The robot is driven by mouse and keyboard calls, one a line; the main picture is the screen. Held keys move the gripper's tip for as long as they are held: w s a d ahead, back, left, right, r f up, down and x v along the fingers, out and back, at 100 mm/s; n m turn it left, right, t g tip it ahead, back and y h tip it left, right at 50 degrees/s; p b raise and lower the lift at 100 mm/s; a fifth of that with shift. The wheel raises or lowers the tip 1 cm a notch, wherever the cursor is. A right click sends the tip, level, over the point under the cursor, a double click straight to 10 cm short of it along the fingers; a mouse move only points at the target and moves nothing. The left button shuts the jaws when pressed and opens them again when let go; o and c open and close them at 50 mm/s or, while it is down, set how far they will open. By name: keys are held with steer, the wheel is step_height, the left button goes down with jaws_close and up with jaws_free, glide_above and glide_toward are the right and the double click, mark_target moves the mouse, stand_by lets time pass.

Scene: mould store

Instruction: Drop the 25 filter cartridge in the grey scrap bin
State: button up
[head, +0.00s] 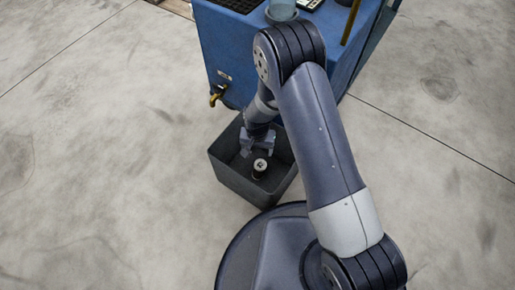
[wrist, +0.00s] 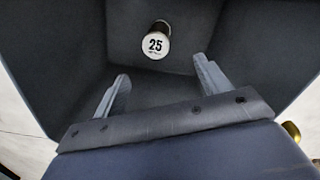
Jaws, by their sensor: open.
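The filter cartridge (wrist: 155,44) has a white end marked 25 and a dark brownish body. In the wrist view it is inside the grey scrap bin (wrist: 60,50), past my fingertips and not between them. In the head view the cartridge (head: 260,165) shows its pale round end inside the bin (head: 233,180), below and slightly right of my gripper (head: 255,150). In the wrist view my gripper (wrist: 160,75) is open and empty, its two fingers apart and pointing into the bin. I cannot tell whether the cartridge touches the bin floor.
A blue workbench or cabinet (head: 225,50) with a brass tap (head: 217,95) stands just behind the bin. A clear vessel (head: 282,10) and a dark grid tray (head: 238,4) are on its top. The concrete floor (head: 100,150) is clear to the left and right.

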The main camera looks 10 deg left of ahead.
step_height(320, 180, up, 11)
steer(key=p, duration=0.4)
steer(key=shift+f, duration=0.1)
stand_by(0.7)
step_height(320, 180, down, 10)
steer(key=b, duration=0.4)
steer(key=shift+r+p, duration=1.8)
steer(key=shift+r, duration=0.65)
